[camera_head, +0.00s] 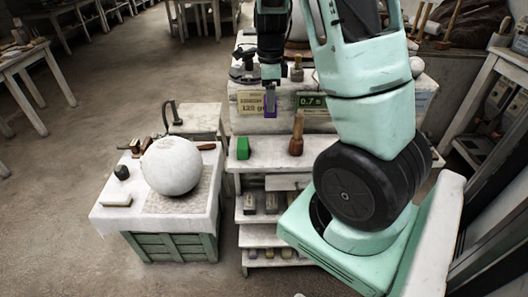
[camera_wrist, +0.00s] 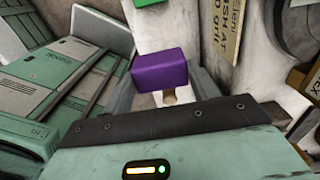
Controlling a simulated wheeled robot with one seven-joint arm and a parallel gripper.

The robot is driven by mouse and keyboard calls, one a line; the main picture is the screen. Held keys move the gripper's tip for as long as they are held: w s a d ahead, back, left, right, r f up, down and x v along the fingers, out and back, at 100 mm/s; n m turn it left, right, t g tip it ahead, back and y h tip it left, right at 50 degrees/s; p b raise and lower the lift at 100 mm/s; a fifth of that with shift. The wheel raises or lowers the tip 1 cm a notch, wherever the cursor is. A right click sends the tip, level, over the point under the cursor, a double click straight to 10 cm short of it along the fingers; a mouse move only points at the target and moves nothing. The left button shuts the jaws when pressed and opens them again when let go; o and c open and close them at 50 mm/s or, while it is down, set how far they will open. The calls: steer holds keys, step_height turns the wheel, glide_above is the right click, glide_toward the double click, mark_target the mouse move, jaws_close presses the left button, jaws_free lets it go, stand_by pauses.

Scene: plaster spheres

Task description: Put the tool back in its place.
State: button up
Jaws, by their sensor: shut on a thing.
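My gripper (camera_head: 270,86) points down in front of the back of the workbench and is shut on a purple block (camera_head: 270,104). In the wrist view the purple block (camera_wrist: 160,68) sits between the grey fingers, with a small pale wooden-looking end below it. The block appears held above the bench top, in front of the sign reading 120 (camera_head: 250,103). A green block (camera_head: 243,147) stands on the bench (camera_head: 270,160) at the left. Which place belongs to the held tool is not clear from these views.
A second sign (camera_head: 312,101) stands right of the first. A wooden-handled tool (camera_head: 297,134) stands upright on the bench. A large white sphere (camera_head: 171,166) rests on a cloth-covered crate at the left. Several shelves with small items lie below the bench top. Open floor is at the left.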

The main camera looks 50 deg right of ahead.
steer(key=shift+s+f, duration=0.15)
steer(key=shift+f, duration=0.45)
step_height(320, 180, down, 4)
steer(key=b, duration=0.3)
steer(key=shift+f+b, duration=0.25)
steer(key=shift+b, duration=0.1)
step_height(320, 180, down, 10)
steer(key=shift+p, duration=0.3)
steer(key=o, duration=1.1)
steer(key=shift+c, duration=0.2)
